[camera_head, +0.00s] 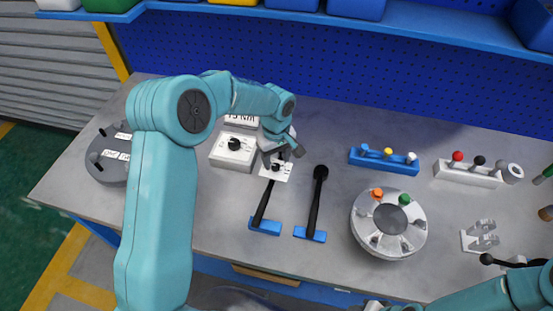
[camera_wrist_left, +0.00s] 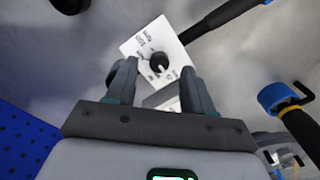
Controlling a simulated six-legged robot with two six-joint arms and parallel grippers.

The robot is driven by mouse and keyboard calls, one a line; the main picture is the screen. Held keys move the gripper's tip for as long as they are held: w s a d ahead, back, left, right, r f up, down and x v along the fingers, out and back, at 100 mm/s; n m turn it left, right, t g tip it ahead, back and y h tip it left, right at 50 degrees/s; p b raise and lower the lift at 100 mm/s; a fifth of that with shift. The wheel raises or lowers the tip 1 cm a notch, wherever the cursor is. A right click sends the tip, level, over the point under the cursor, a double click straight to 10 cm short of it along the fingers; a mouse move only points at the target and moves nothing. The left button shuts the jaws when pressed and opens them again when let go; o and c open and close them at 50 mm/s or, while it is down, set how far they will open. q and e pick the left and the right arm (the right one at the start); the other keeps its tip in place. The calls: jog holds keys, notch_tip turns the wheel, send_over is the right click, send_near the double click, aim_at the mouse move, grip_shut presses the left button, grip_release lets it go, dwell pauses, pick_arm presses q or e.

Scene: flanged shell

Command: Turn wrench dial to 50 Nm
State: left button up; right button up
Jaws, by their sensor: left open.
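The wrench dial is a black round knob (camera_wrist_left: 159,62) on a white printed plate (camera_wrist_left: 141,45) in the left wrist view. In the head view the plate (camera_head: 284,175) lies at the far end of a black-handled wrench (camera_head: 262,205) with a blue end. My left gripper (camera_head: 286,154) is over the plate from behind and above. In the left wrist view its two fingers (camera_wrist_left: 159,80) are apart, with the knob showing between and just past their tips; contact cannot be told. The dial's pointer reading is too small to tell. My right arm shows at the lower right; its gripper is not clear.
A white box with a black knob (camera_head: 236,144) and a sign (camera_head: 240,120) stand left of the dial. A second black wrench (camera_head: 317,200) lies to the right. A round fixture (camera_head: 389,222), a blue rack (camera_head: 384,160) and a grey disc (camera_head: 108,160) stand on the bench.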

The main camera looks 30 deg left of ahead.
aim_at(276, 167)
pick_arm(q)
jog(key=shift+a+f, duration=0.15)
jog(key=shift+f, duration=1.2)
jog(key=shift+w, duration=0.1)
grip_shut()
